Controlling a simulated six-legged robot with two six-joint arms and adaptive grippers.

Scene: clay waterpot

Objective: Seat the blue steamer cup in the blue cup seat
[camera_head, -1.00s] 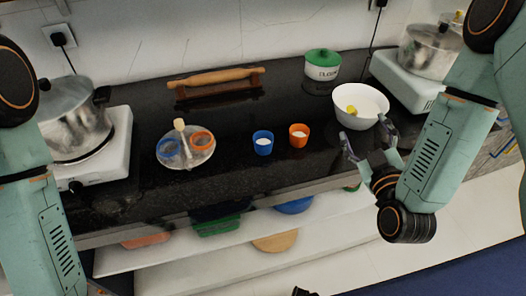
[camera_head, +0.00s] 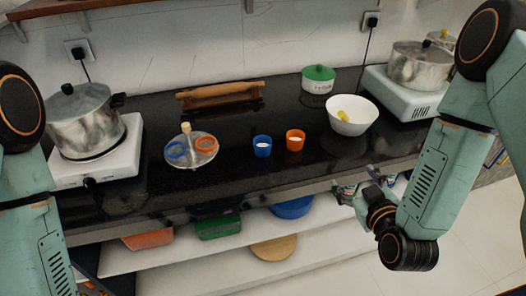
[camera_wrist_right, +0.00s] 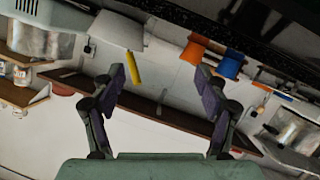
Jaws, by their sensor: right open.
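The blue steamer cup (camera_head: 262,146) stands upright on the black counter, left of an orange cup (camera_head: 295,140). The blue cup seat (camera_head: 177,150) is a blue ring on the left of a round metal holder (camera_head: 192,163) with a short upright post. An orange ring (camera_head: 206,145) is on its right. My right gripper (camera_head: 364,186) is open and empty at the counter's front edge, right of and nearer than the cups. In the right wrist view, its open fingers (camera_wrist_right: 160,92) frame no object, and the blue cup (camera_wrist_right: 231,64) shows beyond, upper right. My left gripper is out of view.
A rolling pin on a stand (camera_head: 220,95) and a green-lidded pot (camera_head: 318,79) are behind. Stoves with pots flank the counter. A shelf (camera_head: 170,255) with coloured containers lies below.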

